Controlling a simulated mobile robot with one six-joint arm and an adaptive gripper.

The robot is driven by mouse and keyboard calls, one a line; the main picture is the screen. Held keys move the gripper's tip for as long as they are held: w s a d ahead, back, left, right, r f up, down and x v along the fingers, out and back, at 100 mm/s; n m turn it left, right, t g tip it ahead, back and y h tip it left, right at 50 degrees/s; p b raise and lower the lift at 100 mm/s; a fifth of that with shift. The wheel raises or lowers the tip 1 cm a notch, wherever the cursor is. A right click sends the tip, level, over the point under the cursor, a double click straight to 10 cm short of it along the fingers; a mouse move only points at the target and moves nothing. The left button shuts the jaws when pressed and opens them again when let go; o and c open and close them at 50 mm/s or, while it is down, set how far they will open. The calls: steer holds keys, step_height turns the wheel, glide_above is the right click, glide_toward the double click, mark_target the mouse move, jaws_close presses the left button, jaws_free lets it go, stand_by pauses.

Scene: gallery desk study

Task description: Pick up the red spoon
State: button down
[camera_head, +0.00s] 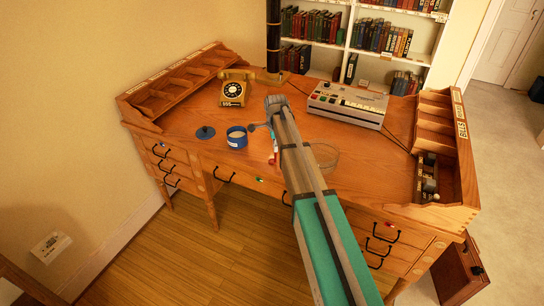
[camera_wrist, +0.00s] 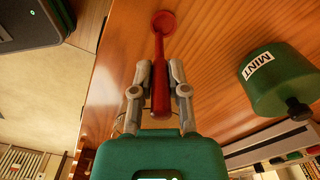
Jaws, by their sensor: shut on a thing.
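The red spoon (camera_wrist: 159,85) shows in the wrist view, with its round bowl pointing away from me and its handle between my fingers. My gripper (camera_wrist: 159,70) is shut on the handle, one grey finger on each side. The wooden desk top lies behind the spoon; I cannot tell how far the spoon is above it. In the head view my arm reaches over the middle of the desk (camera_head: 195,110), and I cannot make out the spoon for certain there.
A green jar marked MINT (camera_wrist: 280,80) is right of the spoon in the wrist view. The head view shows a blue cup (camera_head: 237,137), a blue lid (camera_head: 205,132), a yellow telephone (camera_head: 233,91), a grey button machine (camera_head: 346,105) and a clear bowl (camera_head: 326,157).

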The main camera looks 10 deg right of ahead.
steer(key=shift+r, duration=0.15)
step_height(320, 180, up, 2)
steer(key=shift+r+p, duration=0.1)
steer(key=shift+p, duration=1.1)
steer(key=s+a+r+p, duration=0.1)
steer(key=s+r+p, duration=0.9)
steer(key=s, duration=0.4)
steer(key=shift+a+r+p, duration=0.25)
steer(key=shift+a+p, duration=0.05)
